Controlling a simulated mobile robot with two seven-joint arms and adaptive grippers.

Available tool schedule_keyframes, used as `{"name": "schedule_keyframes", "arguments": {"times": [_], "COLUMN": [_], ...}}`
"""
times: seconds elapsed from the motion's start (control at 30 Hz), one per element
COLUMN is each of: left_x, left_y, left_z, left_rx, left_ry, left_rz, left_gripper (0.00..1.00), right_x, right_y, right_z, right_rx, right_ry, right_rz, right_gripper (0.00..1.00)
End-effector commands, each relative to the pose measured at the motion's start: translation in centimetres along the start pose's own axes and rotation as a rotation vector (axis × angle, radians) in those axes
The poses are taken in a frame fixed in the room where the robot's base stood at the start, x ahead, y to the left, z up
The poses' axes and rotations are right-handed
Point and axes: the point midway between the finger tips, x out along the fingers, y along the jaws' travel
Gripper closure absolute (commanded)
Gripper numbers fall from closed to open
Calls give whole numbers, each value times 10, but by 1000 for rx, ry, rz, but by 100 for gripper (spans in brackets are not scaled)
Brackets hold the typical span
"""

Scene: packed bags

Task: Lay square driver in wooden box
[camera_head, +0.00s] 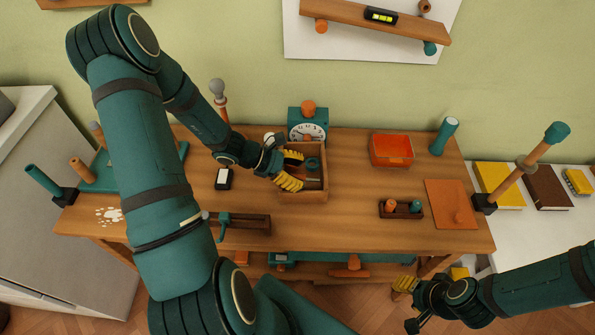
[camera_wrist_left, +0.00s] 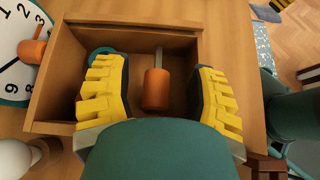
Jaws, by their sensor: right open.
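The wooden box (camera_head: 325,192) stands on the workbench in front of the clock; its rim also shows in the left wrist view (camera_wrist_left: 52,80). The square driver (camera_wrist_left: 156,90), with an orange handle and a grey shaft, lies in the box in the left wrist view. In the head view I cannot make it out. My left gripper (camera_head: 291,170) is over the box's left part. Its yellow fingers (camera_wrist_left: 160,95) are spread on either side of the driver's handle, with gaps. A teal round thing (camera_wrist_left: 103,54) is also in the box. My right gripper (camera_head: 405,284) is open and empty beyond the bench's front edge.
A clock (camera_head: 307,130) stands right behind the box. An orange bin (camera_head: 392,150), a small dark tray with pegs (camera_head: 401,209) and an orange board (camera_head: 451,204) are to the right. A wooden holder (camera_head: 247,224) is in front left. The bench between is clear.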

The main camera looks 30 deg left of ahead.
Motion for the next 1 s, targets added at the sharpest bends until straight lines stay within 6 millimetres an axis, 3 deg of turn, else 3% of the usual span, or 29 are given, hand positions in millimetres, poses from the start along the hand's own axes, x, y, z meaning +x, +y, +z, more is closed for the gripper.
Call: {"name": "schedule_keyframes", "arguments": {"times": [0.37, 0.8, 1.0], "left_x": [-11, -94, -115], "left_y": [1, 0, 0], "left_z": [0, 0, 0], "left_rx": [2, 0, 0], "left_ry": [2, 3, 1], "left_rz": [2, 4, 1], "left_gripper": [44, 44, 44], "right_x": [0, 0, 0], "right_y": [0, 0, 0], "right_z": [0, 0, 0], "right_rx": [0, 0, 0], "right_ry": [0, 0, 0], "right_rz": [0, 0, 0], "right_gripper": [53, 53, 53]}}
